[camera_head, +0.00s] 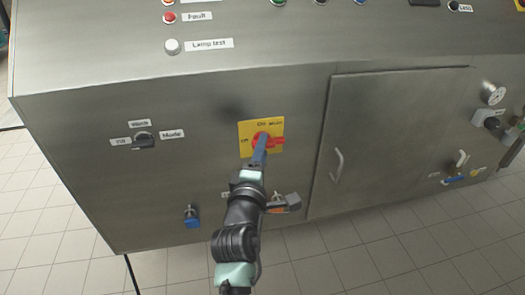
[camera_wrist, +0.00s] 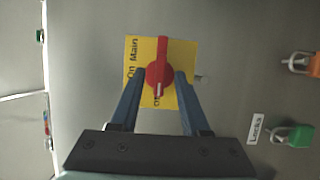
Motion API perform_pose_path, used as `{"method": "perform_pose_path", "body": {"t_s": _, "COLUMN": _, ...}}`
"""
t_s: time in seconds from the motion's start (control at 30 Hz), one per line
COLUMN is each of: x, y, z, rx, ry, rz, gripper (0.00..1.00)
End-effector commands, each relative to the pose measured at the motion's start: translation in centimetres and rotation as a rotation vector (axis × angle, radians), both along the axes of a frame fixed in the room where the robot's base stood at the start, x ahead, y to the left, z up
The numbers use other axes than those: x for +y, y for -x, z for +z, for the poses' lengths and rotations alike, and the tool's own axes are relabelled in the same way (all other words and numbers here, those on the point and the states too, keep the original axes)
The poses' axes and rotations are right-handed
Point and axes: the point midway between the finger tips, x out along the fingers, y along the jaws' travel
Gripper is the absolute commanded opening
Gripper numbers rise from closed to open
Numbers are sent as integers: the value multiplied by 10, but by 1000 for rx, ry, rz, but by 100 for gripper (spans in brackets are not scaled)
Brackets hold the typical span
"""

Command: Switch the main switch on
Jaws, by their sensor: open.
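The main switch is a red rotary handle (camera_head: 276,142) on a yellow plate (camera_head: 247,129) on the front of the steel cabinet. The plate reads "On" at the top and "Off" at the left. In the wrist view the red handle (camera_wrist: 158,55) stands upright across the yellow plate (camera_wrist: 188,50). Its white mark points down to the partly hidden label at the plate's lower edge, the "Off" side. My gripper (camera_head: 262,143) is in front of the switch. In the wrist view my gripper (camera_wrist: 161,74) is open, one blue finger on each side of the handle; contact cannot be told.
A black mode switch (camera_head: 143,140) sits left of the plate. A blue padlock (camera_head: 192,218) hangs low at the left. A closed door (camera_head: 400,140) with a handle (camera_head: 338,164) is at the right. The wrist view shows green (camera_wrist: 298,135) and orange (camera_wrist: 303,64) locks.

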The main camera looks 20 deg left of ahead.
Motion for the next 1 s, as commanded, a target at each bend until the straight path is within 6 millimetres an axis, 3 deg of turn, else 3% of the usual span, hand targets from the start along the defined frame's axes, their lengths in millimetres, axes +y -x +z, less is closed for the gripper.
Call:
{"method": "perform_pose_path", "body": {"t_s": 0.4, "x": 1, "y": -7, "z": 0, "rx": 0, "ry": -1, "rz": 0, "gripper": 46}}
{"method": "perform_pose_path", "body": {"t_s": 0.67, "x": 1, "y": -7, "z": 0, "rx": 0, "ry": -1, "rz": 0, "gripper": 0}}
{"method": "perform_pose_path", "body": {"t_s": 1.0, "x": 1, "y": -7, "z": 1, "rx": 3, "ry": -4, "rz": 0, "gripper": 0}}
